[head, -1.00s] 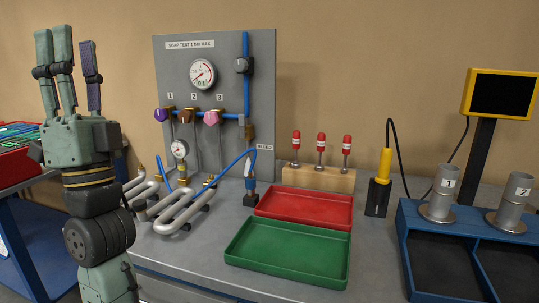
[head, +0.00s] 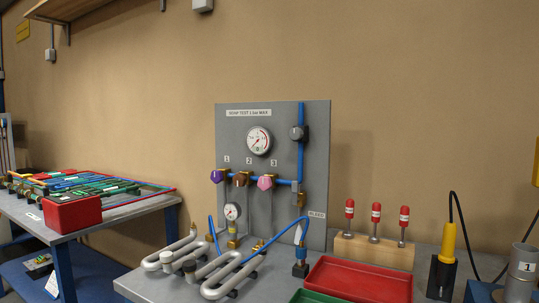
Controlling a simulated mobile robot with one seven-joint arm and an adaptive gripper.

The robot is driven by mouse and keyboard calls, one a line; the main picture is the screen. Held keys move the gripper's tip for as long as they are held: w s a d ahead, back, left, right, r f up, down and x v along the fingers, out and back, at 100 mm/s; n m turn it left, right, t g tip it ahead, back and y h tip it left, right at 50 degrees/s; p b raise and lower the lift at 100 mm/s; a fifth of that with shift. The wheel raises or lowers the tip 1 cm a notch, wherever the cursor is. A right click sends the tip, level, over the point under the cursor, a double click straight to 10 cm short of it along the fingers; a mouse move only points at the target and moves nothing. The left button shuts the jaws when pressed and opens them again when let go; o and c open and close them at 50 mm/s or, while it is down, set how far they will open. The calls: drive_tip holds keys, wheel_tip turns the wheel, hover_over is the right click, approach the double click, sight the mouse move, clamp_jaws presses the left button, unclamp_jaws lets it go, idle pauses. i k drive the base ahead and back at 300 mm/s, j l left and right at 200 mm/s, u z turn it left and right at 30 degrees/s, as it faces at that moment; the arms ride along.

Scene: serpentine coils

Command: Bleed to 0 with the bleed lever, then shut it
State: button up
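The grey test panel (head: 315,150) stands on the bench right of the middle in the head view. Its large round gauge (head: 259,140) has a dial too small to read surely. A BLEED label (head: 316,213) is at the panel's lower right, with a brass fitting (head: 299,199) just above and left of it, at the foot of the blue pipe (head: 301,150). I cannot tell the bleed lever's position at this size. A small gauge (head: 232,212) sits lower on the panel. My gripper is not in view.
Purple, brown and pink knobs (head: 265,182) are numbered 1 to 3. Bent metal coils (head: 225,277) lie on the bench front. A red tray (head: 360,279), a green tray (head: 317,297) and a wood block with red-topped pins (head: 375,250) are at right. Another table (head: 110,217) is at left.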

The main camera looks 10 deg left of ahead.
sight(295, 184)
drive_tip(key=i+l+u, duration=0.2)
drive_tip(key=l, duration=0.15)
drive_tip(key=i+l+u, duration=0.2)
drive_tip(key=l, duration=0.2)
drive_tip(key=i+l+u, duration=0.2)
drive_tip(key=l, duration=0.2)
drive_tip(key=k, duration=0.1)
